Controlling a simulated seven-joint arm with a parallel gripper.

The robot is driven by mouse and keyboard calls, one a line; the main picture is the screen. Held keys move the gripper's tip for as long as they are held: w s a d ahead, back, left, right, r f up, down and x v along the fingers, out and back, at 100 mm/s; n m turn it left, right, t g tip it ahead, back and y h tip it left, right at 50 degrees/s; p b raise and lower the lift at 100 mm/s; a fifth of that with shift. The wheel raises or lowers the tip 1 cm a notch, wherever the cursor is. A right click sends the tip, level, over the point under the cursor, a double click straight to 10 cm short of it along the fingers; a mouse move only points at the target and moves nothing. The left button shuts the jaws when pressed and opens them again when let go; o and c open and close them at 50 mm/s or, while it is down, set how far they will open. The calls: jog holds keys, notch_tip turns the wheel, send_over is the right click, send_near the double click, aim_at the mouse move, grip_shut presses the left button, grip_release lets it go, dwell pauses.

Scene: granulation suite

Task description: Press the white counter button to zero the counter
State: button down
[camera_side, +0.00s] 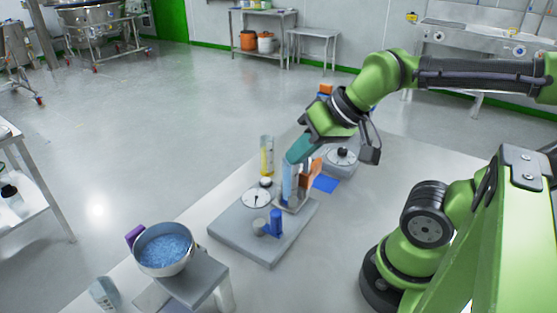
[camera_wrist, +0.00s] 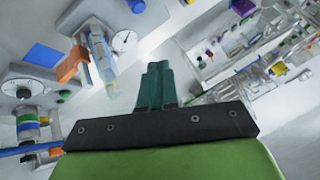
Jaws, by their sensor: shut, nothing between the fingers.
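The pale cylinder may be the white counter button; I cannot tell for certain. My gripper (camera_side: 291,158) has teal fingers pointing down and left, over or in front of a clear bluish tube (camera_side: 289,188) standing at the plate's back edge. In the wrist view the fingers (camera_wrist: 157,72) are shut together and empty. There the tube (camera_wrist: 104,62) stands apart, left of the fingertips.
An orange block (camera_side: 312,172) is beside the tube. A second dial unit (camera_side: 342,160) and a blue square (camera_side: 326,184) lie behind. A yellow-filled cylinder (camera_side: 267,157) stands further left. A bowl of blue granules (camera_side: 164,249) is at front left. Table right of the plate is clear.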

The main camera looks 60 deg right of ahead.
jog(key=m+y, duration=0.4)
jog(key=m, duration=1.1)
send_over(269, 180)
notch_tip(269, 180, down, 10)
jog(key=shift+d+r, duration=0.15)
jog(key=shift+r, duration=0.05)
jog(key=shift+f, duration=0.1)
jog(key=shift+f, duration=4.35)
jog(key=shift+f, duration=0.15)
jog(key=shift+f, duration=0.25)
